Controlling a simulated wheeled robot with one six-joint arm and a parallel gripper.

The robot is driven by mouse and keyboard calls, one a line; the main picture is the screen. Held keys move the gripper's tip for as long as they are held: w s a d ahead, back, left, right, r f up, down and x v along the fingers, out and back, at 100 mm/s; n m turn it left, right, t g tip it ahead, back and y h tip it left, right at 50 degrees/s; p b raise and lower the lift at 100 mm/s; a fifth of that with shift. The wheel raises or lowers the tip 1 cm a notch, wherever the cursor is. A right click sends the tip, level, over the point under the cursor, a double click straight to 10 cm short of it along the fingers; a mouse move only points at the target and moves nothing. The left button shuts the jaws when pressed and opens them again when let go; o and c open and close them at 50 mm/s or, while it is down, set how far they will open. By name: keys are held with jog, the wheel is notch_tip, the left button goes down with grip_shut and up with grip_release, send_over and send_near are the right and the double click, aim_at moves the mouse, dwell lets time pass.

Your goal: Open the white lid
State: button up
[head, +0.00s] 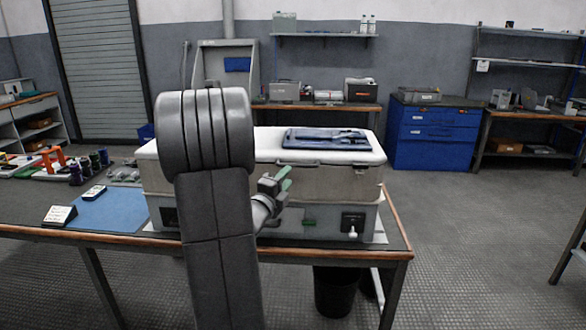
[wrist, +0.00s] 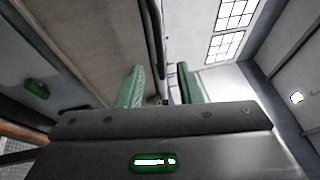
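The white lid (head: 268,144) lies closed on top of a large grey-beige case (head: 335,183) on the table. A dark blue tray with tools (head: 325,139) rests on the lid. My gripper (head: 286,179), with green fingers, is in front of the case's front face, below the lid's front edge. My arm hides the left part of the lid and case. In the wrist view, the two green fingertips (wrist: 158,80) stand apart with a gap between them, and nothing is clearly held. A dark edge runs up behind the gap.
The case's lower front carries a black panel with a white knob (head: 352,223). A blue mat (head: 112,210) and small labelled blocks lie to the left on the table (head: 30,218). A black bin (head: 334,290) stands under the table. The floor to the right is open.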

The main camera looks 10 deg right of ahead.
aim_at(296, 166)
jog(key=x, duration=0.5)
jog(key=shift+w+d+p, duration=0.1)
jog(key=shift+p, duration=0.2)
grip_shut()
